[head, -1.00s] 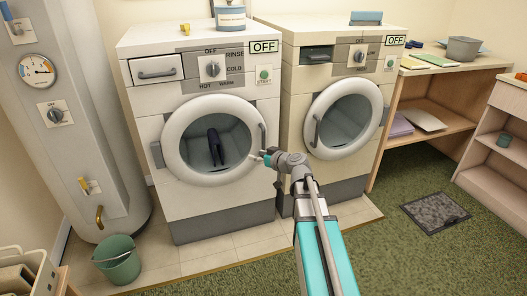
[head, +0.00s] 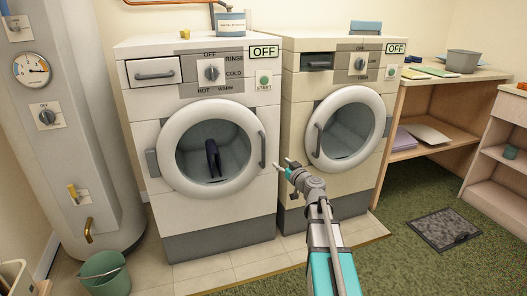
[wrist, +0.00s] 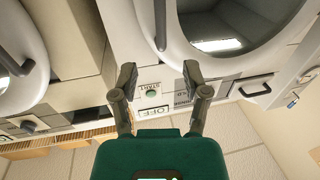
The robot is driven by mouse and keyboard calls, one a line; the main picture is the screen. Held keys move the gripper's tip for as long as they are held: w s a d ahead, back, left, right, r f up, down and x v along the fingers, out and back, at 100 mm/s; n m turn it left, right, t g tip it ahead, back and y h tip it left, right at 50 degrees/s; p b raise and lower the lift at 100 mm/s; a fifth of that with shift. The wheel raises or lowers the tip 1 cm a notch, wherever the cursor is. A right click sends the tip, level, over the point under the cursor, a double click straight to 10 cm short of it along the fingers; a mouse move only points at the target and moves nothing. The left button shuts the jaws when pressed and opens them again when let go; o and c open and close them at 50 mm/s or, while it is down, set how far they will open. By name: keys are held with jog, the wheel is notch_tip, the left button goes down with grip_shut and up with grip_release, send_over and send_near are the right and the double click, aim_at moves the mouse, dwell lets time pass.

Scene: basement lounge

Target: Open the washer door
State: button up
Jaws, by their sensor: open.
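The washer (head: 255,205) is the left white machine, with a wash dial and a round door (head: 170,147). The door looks shut, and a dark item (head: 213,158) shows behind its glass. Its dark door handle (head: 262,150) is upright on the door's right rim; it also shows in the wrist view (wrist: 160,25). My gripper (head: 283,165) is open and empty, just right of and slightly below the handle in the head view, apart from it. In the wrist view, the open fingers (wrist: 160,75) lie over the washer's front, with the handle beyond them.
A second front-loader (head: 290,185), its round door shut, stands close on the right. A grey tank (head: 75,150) and green bucket (head: 103,275) are at left. Wooden shelves (head: 400,120) and a floor mat (head: 444,230) are at right. The green carpet in front is clear.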

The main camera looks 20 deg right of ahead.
jog(key=shift+w, duration=0.1)
send_over(264, 164)
jog(key=shift+w, duration=0.45)
dwell(0.5)
grip_shut()
dwell(0.3)
